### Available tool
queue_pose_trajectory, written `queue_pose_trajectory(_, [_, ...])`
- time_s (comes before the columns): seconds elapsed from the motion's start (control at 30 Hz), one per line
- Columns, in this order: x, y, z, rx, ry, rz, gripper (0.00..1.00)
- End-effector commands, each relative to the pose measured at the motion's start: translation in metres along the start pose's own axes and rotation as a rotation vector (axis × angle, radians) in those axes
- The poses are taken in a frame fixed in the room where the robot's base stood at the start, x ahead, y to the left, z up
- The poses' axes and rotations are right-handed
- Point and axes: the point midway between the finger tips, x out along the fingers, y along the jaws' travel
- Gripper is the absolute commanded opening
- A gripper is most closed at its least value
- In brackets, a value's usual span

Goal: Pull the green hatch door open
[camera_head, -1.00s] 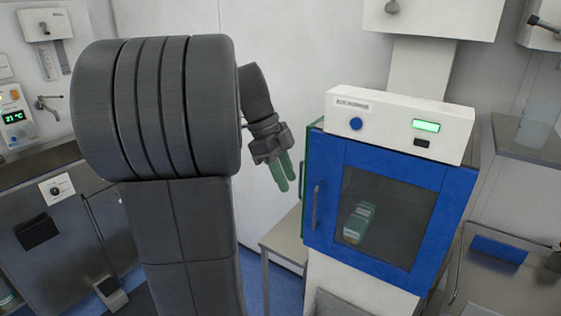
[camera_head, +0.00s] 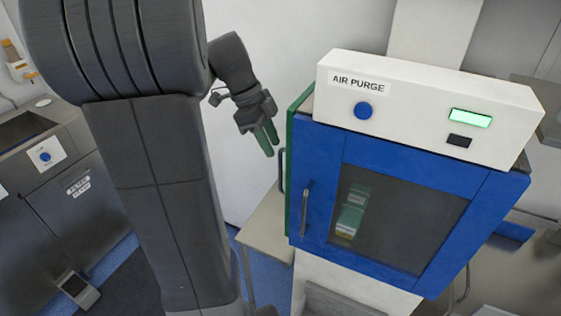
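The green hatch door (camera_head: 297,155) shows at a steep angle on the left side of the blue and white pass box. It looks shut. A dark bar handle (camera_head: 282,170) stands out from its face. My gripper (camera_head: 270,145), with two green fingers, is left of the green door and a little above its handle in the picture, apart from it. A narrow gap shows between the fingers, and nothing is in them. Most of the green door's face is turned away from view.
The blue front door (camera_head: 385,250) has its own handle (camera_head: 306,208) and a window, with a green-and-white box (camera_head: 350,212) visible inside. An "AIR PURGE" panel (camera_head: 420,105) tops the unit. A steel table (camera_head: 262,232) stands below left. A steel cabinet (camera_head: 60,200) is at far left.

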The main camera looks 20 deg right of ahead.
Motion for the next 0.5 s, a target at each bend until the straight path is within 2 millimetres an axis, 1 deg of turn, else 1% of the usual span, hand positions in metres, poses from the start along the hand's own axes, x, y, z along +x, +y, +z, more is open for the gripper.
queue_pose_trajectory(0.03, [0.011,0.001,-0.001,0.000,0.002,0.005,0.32])
queue_pose_trajectory(0.1, [0.025,0.001,-0.001,0.000,0.002,0.004,0.32])
queue_pose_trajectory(0.2, [0.042,0.001,-0.001,-0.001,0.002,0.004,0.32])
queue_pose_trajectory(0.33, [0.059,0.000,-0.001,0.000,0.002,0.002,0.32])
queue_pose_trajectory(0.5, [0.068,0.000,0.000,0.000,0.000,0.000,0.32])
